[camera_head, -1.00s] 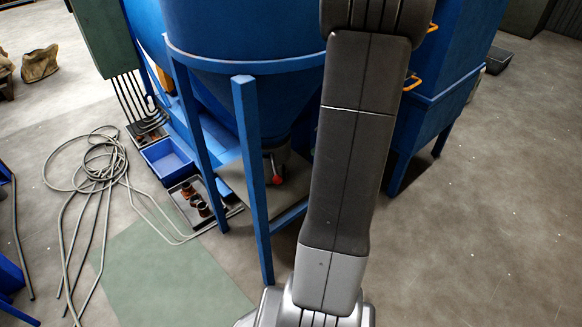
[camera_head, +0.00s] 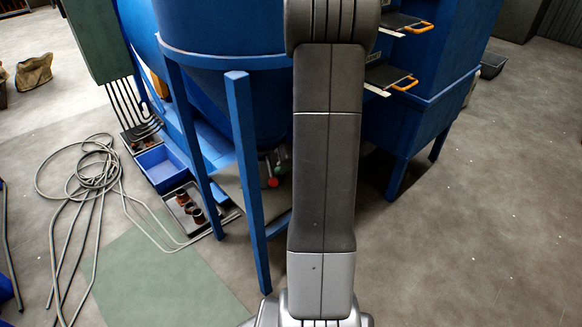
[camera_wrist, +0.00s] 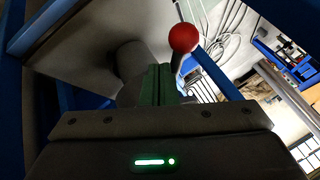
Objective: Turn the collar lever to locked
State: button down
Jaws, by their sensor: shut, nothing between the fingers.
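The collar lever ends in a red ball knob (camera_wrist: 183,38), seen in the wrist view above and right of my fingertips. The red knob also shows in the head view (camera_head: 273,182) below the blue hopper. The lever's dark stem (camera_wrist: 178,72) runs down from the knob and is partly hidden behind my gripper. The dark grey collar or outlet pipe (camera_wrist: 130,60) is behind and left of the fingers. My gripper (camera_wrist: 158,80) has green fingers that are shut and empty, close to the stem; I cannot tell whether they touch it.
The blue hopper (camera_head: 215,85) stands on blue legs, with one leg (camera_head: 248,180) just left of my arm. A blue cabinet (camera_head: 405,130) with orange-handled shelves is to the right. Loose cables (camera_head: 90,180) and a blue bin (camera_head: 162,165) lie at left. Floor at right is clear.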

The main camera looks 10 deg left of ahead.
aim_at(271, 174)
dwell(0.3)
jog(key=a, duration=0.1)
jog(key=s+a+m+b, duration=0.1)
jog(key=a, duration=0.1)
jog(key=shift+s+f+t, duration=0.1)
jog(key=shift+s+t, duration=0.2)
jog(key=shift+t, duration=0.1)
jog(key=shift+s+a+m+b, duration=0.2)
jog(key=shift+a+m+b, duration=0.1)
jog(key=shift+a, duration=0.1)
